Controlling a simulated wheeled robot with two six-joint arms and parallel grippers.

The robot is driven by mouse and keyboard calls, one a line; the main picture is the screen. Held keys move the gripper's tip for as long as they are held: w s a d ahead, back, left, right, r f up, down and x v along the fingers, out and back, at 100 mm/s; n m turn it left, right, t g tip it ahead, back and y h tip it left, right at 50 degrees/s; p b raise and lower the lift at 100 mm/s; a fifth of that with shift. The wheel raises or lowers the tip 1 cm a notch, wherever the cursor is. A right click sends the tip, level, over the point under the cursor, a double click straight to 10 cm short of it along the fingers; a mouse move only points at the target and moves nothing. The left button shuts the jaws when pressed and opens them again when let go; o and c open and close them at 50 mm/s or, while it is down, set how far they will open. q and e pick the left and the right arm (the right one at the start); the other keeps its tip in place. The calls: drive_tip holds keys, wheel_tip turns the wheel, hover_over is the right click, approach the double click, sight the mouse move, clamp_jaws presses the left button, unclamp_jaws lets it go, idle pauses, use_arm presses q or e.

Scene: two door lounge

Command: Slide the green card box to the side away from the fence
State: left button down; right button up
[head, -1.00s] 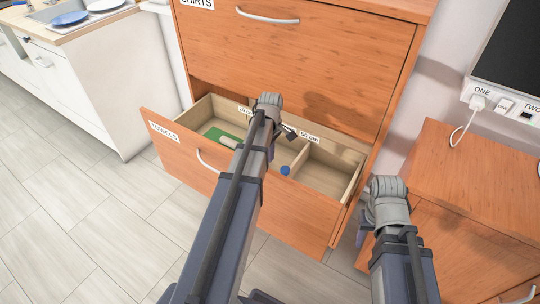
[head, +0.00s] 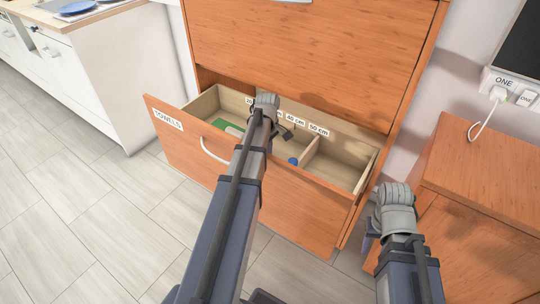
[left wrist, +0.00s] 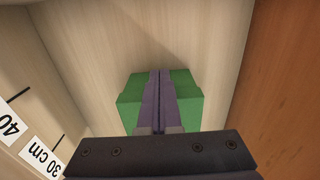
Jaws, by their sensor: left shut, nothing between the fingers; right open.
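The green card box (left wrist: 190,100) lies in the open drawer, seen from above in the left wrist view. Part of it shows as a green patch (head: 229,127) at the drawer's left end in the head view. My left gripper (left wrist: 159,74) is shut and empty; its fingers overlap the middle of the box in the wrist view. I cannot tell whether they touch it. In the head view my left arm hides the middle of the drawer. A thin wooden divider (head: 311,149), perhaps the fence, crosses the drawer. My right gripper (head: 369,232) is open, outside the drawer by the cabinet.
The drawer front (head: 255,185), marked TOWELS, has a pale handle (head: 213,153). Centimetre labels (head: 318,130) run along the back. A blue round thing (head: 293,161) is beside the divider. A low wooden cabinet (head: 480,185) stands at the right. The floor at left is clear.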

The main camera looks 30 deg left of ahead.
use_arm(q)
drive_tip(key=shift+a, duration=0.1)
drive_tip(key=a, duration=0.7)
drive_tip(key=w+a, duration=0.1)
drive_tip(key=a, duration=0.3)
drive_tip(key=shift+a, duration=0.25)
drive_tip(key=shift+s+d, duration=0.1)
